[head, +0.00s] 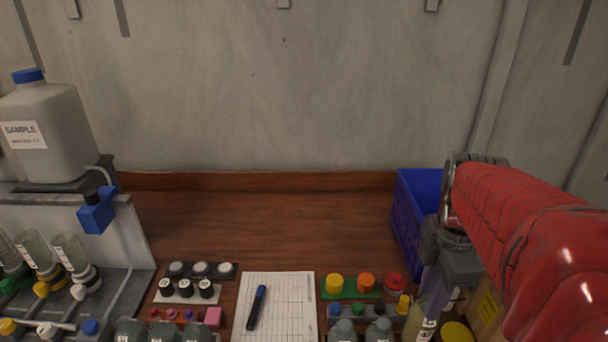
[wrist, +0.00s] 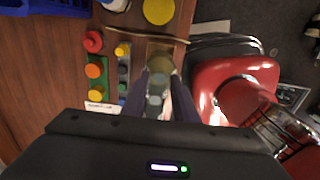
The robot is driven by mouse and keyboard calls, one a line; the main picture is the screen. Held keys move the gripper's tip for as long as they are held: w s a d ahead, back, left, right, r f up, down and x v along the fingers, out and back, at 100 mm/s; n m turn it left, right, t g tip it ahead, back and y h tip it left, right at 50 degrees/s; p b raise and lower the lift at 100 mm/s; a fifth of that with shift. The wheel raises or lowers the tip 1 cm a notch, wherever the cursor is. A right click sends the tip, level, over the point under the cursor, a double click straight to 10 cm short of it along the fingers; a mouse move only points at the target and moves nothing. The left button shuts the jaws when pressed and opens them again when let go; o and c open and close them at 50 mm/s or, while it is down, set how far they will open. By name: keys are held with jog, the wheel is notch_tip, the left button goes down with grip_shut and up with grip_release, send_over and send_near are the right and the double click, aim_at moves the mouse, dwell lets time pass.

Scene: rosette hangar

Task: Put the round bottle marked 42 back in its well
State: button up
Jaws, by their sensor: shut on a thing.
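My gripper (head: 432,305) points down at the right of the bench, with its fingers shut on a bottle (head: 424,328). The bottle looks yellow-green, with a pale label whose marking is too small to read. In the wrist view my gripper (wrist: 161,90) has the bottle (wrist: 159,64) between its fingers, near the bench's edge. Its lower part is cut off in the head view, so I cannot tell whether it touches anything below. I cannot make out which well is its own.
A blue crate (head: 418,215) stands behind my gripper. A paper sheet (head: 280,300) with a marker (head: 257,306) lies mid-bench. Bottle racks stand at left. The back of the bench (head: 270,225) is clear.

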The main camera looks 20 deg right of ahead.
jog(key=shift+f, duration=3.3)
jog(key=shift+r, duration=0.25)
jog(key=shift+f, duration=0.3)
dwell(0.3)
jog(key=o, duration=1)
jog(key=shift+o, duration=0.4)
